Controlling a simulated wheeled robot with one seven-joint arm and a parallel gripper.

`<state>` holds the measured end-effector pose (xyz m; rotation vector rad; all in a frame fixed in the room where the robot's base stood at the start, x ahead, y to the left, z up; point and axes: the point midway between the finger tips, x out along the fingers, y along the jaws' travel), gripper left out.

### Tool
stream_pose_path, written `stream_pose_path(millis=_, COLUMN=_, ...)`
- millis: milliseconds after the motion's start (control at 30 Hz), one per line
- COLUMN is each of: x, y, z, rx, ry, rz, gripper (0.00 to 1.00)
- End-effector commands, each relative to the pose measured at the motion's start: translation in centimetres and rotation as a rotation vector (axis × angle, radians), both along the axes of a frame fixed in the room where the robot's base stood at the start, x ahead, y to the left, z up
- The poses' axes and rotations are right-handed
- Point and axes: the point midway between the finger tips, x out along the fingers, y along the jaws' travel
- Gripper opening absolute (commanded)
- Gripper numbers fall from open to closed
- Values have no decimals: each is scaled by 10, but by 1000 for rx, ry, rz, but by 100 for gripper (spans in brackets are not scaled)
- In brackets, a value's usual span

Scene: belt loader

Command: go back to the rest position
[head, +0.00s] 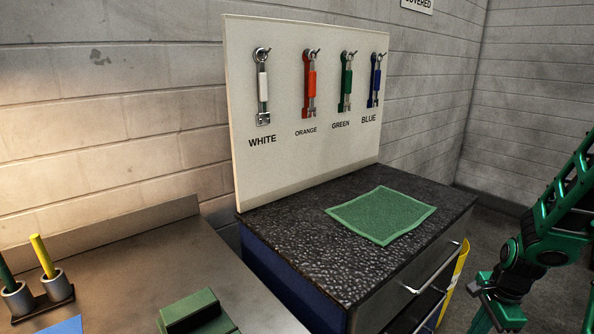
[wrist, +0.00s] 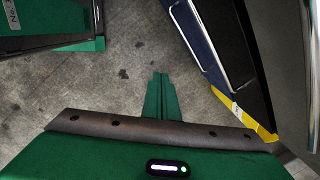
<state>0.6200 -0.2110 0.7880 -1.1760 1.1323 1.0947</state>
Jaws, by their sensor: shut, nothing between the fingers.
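My gripper (wrist: 159,80) shows in the wrist view with its two green fingers together, empty, above the bare concrete floor. In the head view my green arm hangs at the right edge, and the gripper end (head: 495,312) is low, to the right of the drawer cabinet (head: 400,290) and apart from it. The fingertips are not clear in the head view.
A white board (head: 290,75) holds white, orange, green and blue tools on hooks. A green mat (head: 381,215) lies on the dark cabinet top. A metal bench (head: 130,255) stands left. Yellow-striped edging (wrist: 240,108) borders the cabinet base. Floor below the gripper is clear.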

Motion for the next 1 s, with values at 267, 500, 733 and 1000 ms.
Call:
stream_pose_path(millis=267, x=-52, y=1, z=79, rx=-97, ry=47, rz=354, gripper=0)
stream_pose_path(millis=500, x=-107, y=10, z=132, rx=-125, ry=81, rz=644, gripper=0)
stream_pose_path(millis=733, x=-162, y=25, z=169, rx=-112, ry=90, rz=901, gripper=0)
stream_pose_path(millis=1000, x=-199, y=38, z=185, rx=-84, ry=80, rz=1072, gripper=0)
